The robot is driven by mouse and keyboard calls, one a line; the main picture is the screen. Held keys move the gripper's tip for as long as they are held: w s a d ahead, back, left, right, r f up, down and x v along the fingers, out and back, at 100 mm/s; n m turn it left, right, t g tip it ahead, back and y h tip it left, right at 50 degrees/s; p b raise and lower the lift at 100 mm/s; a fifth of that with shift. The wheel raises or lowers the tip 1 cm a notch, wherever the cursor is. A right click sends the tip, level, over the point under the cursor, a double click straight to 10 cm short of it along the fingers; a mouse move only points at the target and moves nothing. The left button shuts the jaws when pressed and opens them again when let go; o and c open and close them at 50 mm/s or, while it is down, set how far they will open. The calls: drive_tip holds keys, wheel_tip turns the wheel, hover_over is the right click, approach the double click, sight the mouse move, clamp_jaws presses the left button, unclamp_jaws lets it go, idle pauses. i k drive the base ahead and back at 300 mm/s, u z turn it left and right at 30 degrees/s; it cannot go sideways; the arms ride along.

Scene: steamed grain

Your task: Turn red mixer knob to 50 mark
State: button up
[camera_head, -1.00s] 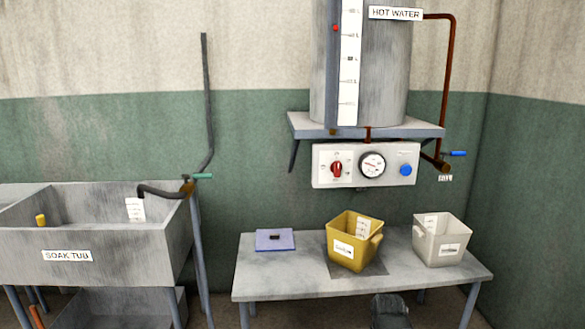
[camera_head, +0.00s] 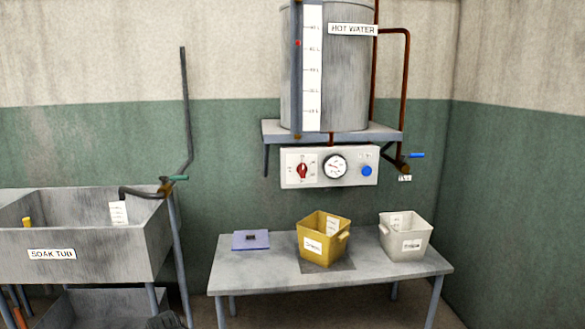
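The red mixer knob (camera_head: 302,170) sits at the left end of a white control panel (camera_head: 318,181) on the green wall, under the hot water tank. Its pointer looks close to upright; the marks around it are too small to read. A round dial gauge (camera_head: 335,166) is to its right, and a blue button or knob (camera_head: 367,171) is at the panel's right end. My gripper is not clearly in view. A dark rounded shape at the bottom edge, left of the table, may be part of my arm.
The grey hot water tank (camera_head: 345,90) stands on a shelf (camera_head: 380,135) above the panel. The soak tub (camera_head: 90,262) is at the left.

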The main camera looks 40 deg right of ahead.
sight(302, 169)
drive_tip(key=u, duration=0.15)
drive_tip(key=i, duration=1)
drive_tip(key=z, duration=0.1)
